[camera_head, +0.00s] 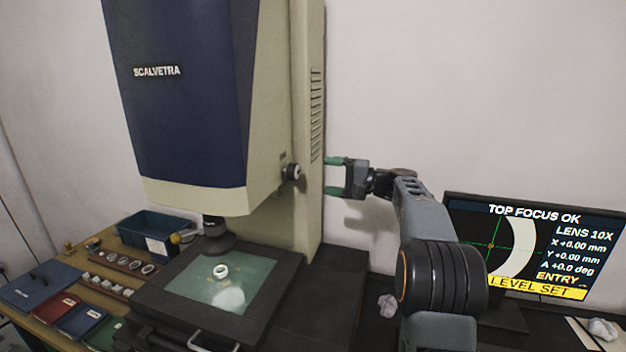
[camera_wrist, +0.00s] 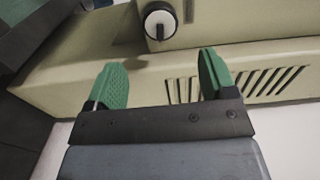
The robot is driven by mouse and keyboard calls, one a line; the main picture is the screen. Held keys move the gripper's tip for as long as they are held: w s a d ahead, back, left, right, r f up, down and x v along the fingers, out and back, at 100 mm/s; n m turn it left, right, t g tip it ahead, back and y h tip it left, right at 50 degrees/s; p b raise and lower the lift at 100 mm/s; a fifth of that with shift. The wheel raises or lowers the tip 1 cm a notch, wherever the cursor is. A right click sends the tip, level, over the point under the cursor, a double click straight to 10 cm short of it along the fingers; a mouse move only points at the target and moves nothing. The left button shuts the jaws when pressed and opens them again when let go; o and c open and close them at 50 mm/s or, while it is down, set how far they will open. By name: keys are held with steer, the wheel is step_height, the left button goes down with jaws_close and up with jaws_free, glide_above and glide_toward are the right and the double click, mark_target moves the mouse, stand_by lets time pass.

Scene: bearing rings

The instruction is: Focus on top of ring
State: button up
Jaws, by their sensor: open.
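The white bearing ring (camera_head: 221,271) lies on the glass stage (camera_head: 183,279) of the measuring microscope (camera_head: 200,100), below and right of its lens (camera_head: 214,228). The focus knob (camera_head: 292,172) sticks out of the machine's side; in the wrist view the knob (camera_wrist: 160,22) has a dark bar across its pale face. My gripper (camera_head: 332,176) is open and empty, to the right of the knob and apart from it. In the wrist view its green fingers (camera_wrist: 160,80) point toward the machine's side below the knob. The monitor (camera_head: 540,248) reads "TOP FOCUS OK", "LENS 10X" and "LEVEL SET", with a white arc beside green crosshairs.
A wooden bench (camera_head: 105,262) at left holds a teal bin (camera_head: 133,228), several rings in racks, and blue, red and green booklets. A vented column panel (camera_head: 316,115) is close to my gripper. Crumpled paper (camera_head: 388,305) lies near my arm. The wall area above my arm is clear.

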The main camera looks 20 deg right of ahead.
steer(key=shift+v, duration=2.4)
